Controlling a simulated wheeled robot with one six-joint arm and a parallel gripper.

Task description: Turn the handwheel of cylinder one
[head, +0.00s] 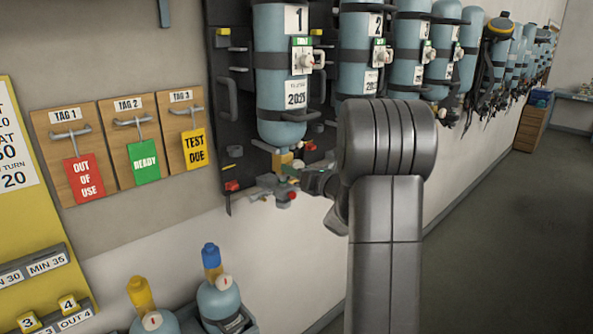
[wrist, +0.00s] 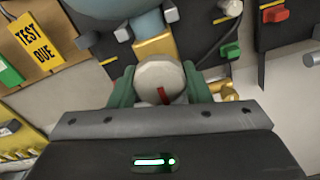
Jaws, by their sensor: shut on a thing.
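Cylinder one (head: 283,95) is pale blue, marked 1, and hangs upside down on the dark wall panel, with a brass valve (head: 283,158) at its lower end. In the wrist view the brass neck (wrist: 155,46) shows above a round pale grey handwheel (wrist: 158,75) with a red mark. My gripper (wrist: 160,88) has its green fingers on both sides of the handwheel, shut on it. In the head view my gripper (head: 291,171) is small and partly hidden beside the valve.
More cylinders (head: 362,50) hang in a row to the right. Three tag boards (head: 127,165) are on the wall at left. Two small cylinders (head: 218,300) with blue and yellow tops stand below. Red-knobbed fittings (wrist: 228,50) sit near the valve. The floor at right (head: 490,240) is clear.

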